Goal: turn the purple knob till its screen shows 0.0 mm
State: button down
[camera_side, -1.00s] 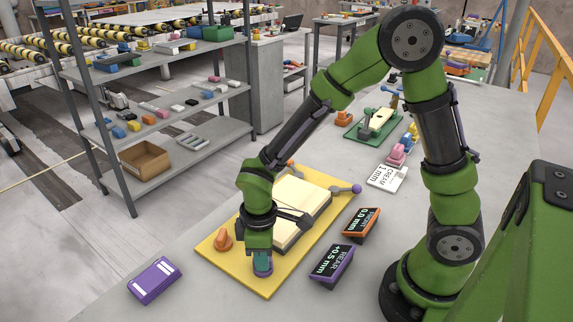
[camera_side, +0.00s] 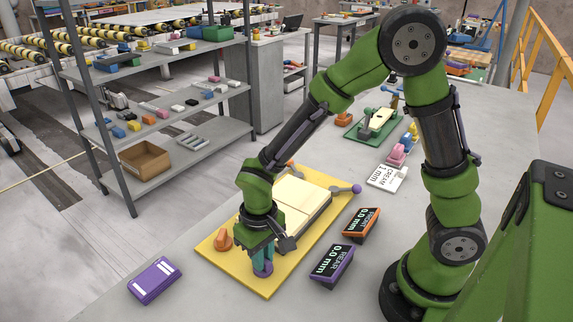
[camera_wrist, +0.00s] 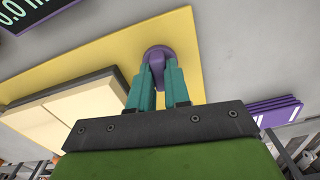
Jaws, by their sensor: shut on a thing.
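The purple knob (camera_wrist: 158,54) stands near the corner of the yellow board (camera_side: 210,243). My gripper (camera_wrist: 158,72) is shut on it from above, with the teal fingers on either side; in the side view the knob (camera_side: 263,269) shows just below the fingertips. The purple-framed screen (camera_side: 331,267) marked REAR reads 0.0 mm in the side view. The orange-framed screen (camera_side: 361,226) marked FRONT also reads 0.0 mm. Cream blocks (camera_side: 303,197) lie on the board beside the gripper. An orange knob (camera_side: 223,239) stands at the board's left.
A purple box with white stripes (camera_side: 155,281) lies left of the board. A white card (camera_side: 386,178) reading CREAM 1 mm lies behind the screens. A green board with a small fixture (camera_side: 374,123) stands further back. The slab's front left is mostly clear.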

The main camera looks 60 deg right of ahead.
dwell(0.4)
jog(key=c, duration=1.1)
grip_release()
notch_tip(320, 180, up, 17)
jog(key=shift+f, duration=0.1)
jog(key=s+d+r+t, duration=0.1)
jog(key=s+d+t, duration=0.1)
jog(key=d, duration=0.1)
jog(key=s+d+r+m+t+y, duration=0.1)
jog(key=s+d+r+t, duration=0.1)
jog(key=s+d, duration=0.1)
jog(key=s+d+r+m+t+y, duration=0.1)
jog(key=s+d+t, duration=0.1)
jog(key=t, duration=0.1)
jog(key=shift+s+d+r, duration=0.2)
jog(key=shift+d+r, duration=0.1)
jog(key=shift+d, duration=0.1)
